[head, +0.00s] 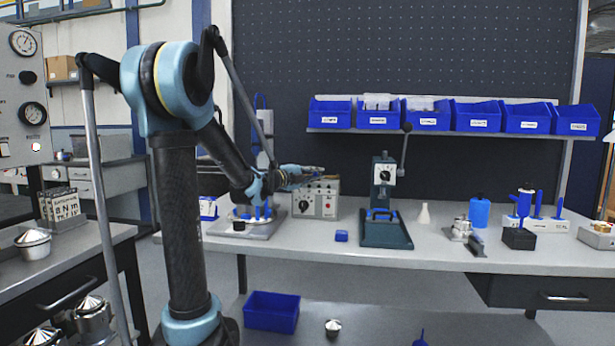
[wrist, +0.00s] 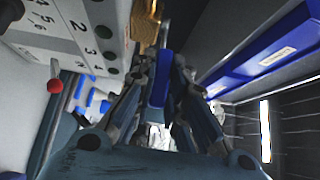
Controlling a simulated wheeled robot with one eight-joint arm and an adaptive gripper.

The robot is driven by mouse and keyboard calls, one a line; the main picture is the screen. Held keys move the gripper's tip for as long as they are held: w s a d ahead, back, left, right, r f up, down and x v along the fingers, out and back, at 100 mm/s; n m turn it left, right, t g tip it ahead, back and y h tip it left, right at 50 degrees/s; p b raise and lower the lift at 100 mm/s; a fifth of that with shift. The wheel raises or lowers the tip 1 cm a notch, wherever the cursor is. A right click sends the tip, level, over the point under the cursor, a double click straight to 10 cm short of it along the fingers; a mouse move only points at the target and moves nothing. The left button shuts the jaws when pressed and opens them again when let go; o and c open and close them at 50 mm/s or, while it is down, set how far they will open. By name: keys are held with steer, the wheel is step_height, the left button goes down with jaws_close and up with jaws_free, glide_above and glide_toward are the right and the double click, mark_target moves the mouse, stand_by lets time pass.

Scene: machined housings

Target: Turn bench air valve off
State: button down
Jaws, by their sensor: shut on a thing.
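The bench air valve shows in the wrist view as a brass body (wrist: 148,22) with a blue lever (wrist: 159,80). My gripper (wrist: 158,92) is shut on the blue lever, with one finger on each side of it. In the head view my gripper (head: 304,174) is at the top of the pale control box (head: 317,204) on the bench. The valve is hard to make out there, because my gripper covers that spot. The lever's exact angle to the brass body cannot be told.
In the wrist view the box's numbered panel (wrist: 75,32) and a red knob (wrist: 54,86) are close on the left. A green press (head: 385,228) stands right of the box. Blue bins (head: 376,115) line the shelf above. A fixture plate (head: 243,230) lies left.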

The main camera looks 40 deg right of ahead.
steer(key=shift+f, duration=0.1)
steer(key=c, duration=1.9)
jaws_free()
steer(key=shift+w, duration=0.1)
steer(key=shift+a, duration=0.1)
steer(key=a, duration=1.2)
steer(key=shift+c, duration=0.5)
